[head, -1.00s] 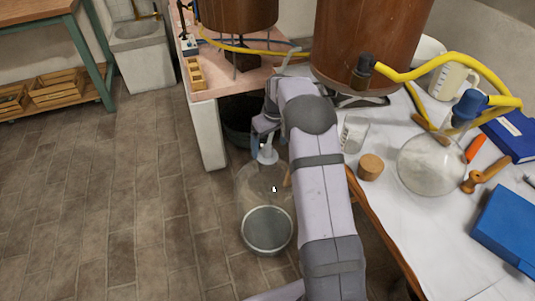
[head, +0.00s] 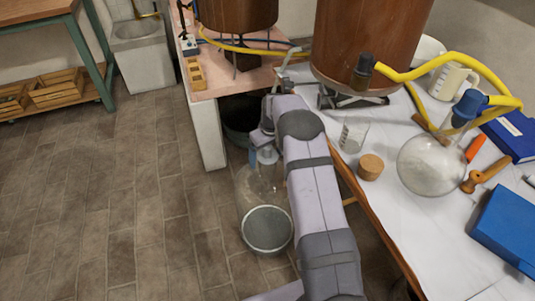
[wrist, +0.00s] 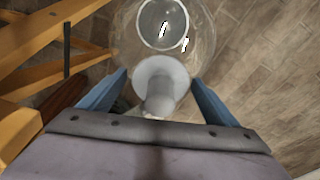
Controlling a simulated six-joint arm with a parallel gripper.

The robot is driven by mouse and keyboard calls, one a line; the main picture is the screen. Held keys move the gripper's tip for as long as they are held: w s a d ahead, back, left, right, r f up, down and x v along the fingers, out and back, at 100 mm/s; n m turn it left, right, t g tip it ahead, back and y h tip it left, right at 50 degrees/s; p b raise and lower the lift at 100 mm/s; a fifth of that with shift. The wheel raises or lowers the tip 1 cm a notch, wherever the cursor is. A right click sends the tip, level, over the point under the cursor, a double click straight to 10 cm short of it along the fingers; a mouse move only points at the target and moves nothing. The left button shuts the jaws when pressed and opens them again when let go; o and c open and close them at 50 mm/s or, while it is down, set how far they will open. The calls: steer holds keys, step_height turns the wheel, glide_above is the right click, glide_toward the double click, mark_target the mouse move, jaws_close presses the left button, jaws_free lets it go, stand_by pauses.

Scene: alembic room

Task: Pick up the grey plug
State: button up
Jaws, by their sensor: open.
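The grey plug (wrist: 160,78) has a pale, wide rim and a narrower stem. In the wrist view it lies between the two blue fingers of my gripper (wrist: 158,84), which are open with a gap on each side. In the head view the plug (head: 268,154) sits at the neck of a clear glass vessel (head: 258,185). My gripper (head: 262,150) is down at the plug, with one blue finger showing to its left. The arm hides part of the gripper and the vessel's right side.
A round grey-rimmed base (head: 267,230) shows through the glass low down. The white-covered table (head: 405,215) at right holds a beaker (head: 352,134), a cork (head: 370,167) and a round flask (head: 430,163). A pink-topped bench (head: 215,78) stands behind. In the wrist view, wooden bars (wrist: 50,40) lie close on the left.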

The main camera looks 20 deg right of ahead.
steer(key=c, duration=1.1)
step_height(320, 180, up, 10)
steer(key=shift+r, duration=0.1)
